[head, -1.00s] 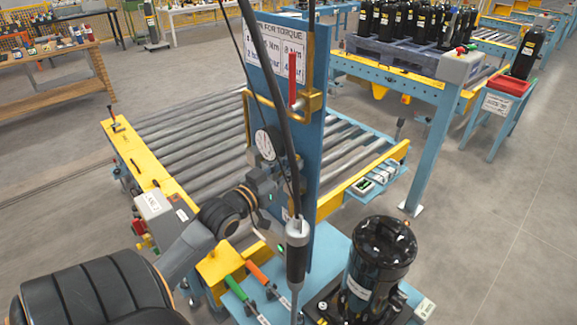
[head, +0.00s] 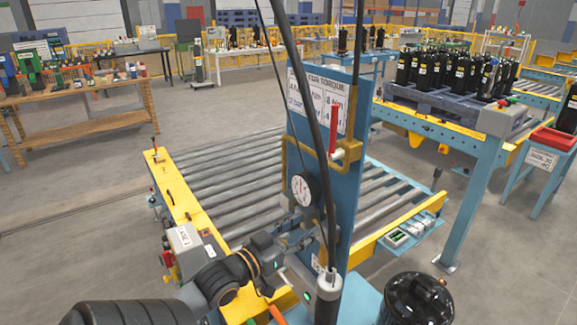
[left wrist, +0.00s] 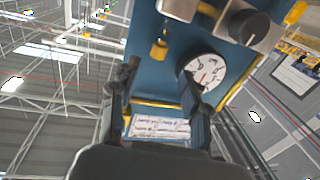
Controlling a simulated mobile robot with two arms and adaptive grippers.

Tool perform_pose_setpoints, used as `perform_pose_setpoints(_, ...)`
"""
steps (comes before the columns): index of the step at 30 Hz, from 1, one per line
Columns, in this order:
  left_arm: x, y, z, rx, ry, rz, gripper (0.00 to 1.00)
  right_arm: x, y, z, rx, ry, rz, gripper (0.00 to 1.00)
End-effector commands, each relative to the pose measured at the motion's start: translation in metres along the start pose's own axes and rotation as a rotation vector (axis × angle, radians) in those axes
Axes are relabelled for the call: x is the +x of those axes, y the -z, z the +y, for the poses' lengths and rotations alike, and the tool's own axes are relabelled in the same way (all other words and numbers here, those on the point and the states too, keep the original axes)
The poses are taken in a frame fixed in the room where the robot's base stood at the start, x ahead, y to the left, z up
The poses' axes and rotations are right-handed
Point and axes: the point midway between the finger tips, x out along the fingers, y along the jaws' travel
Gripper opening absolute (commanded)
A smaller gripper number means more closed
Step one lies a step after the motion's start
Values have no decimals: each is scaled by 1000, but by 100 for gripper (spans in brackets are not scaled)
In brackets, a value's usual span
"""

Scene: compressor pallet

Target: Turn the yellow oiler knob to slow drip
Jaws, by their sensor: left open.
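A small yellow knob-like part (left wrist: 159,47), which may be the oiler knob, shows on the blue panel (left wrist: 190,45) in the left wrist view. I cannot read any setting on it. My left gripper (left wrist: 160,82) is open and empty, its fingers pointing at the panel, with the yellow part beyond the gap between them. A round white gauge (left wrist: 205,73) is by the right finger, and a black knob (left wrist: 249,27) on a grey block is farther right. In the head view my left gripper (head: 303,232) is just below the gauge (head: 306,190); the yellow part is not distinguishable there. My right gripper is not in view.
The panel (head: 349,185) carries a torque sign, a yellow pipe and a red lever (head: 333,130). A black cable and hanging tool (head: 328,290) are in front of it. A roller conveyor (head: 230,185) is behind; a black compressor (head: 417,300) stands at lower right.

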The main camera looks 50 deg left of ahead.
Motion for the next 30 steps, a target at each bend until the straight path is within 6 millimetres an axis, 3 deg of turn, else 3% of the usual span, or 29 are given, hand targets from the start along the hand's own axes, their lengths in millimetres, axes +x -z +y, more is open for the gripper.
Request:
perform_pose_setpoints(3,-20,-1,0,0,0,-3,46,0,0,0,0,0,0,60)
perform_pose_setpoints(10,-39,0,0,0,-1,0,46,0,0,-1,0,1,0,60)
perform_pose_setpoints(30,-42,1,0,0,0,1,46,0,0,-1,0,1,0,60)
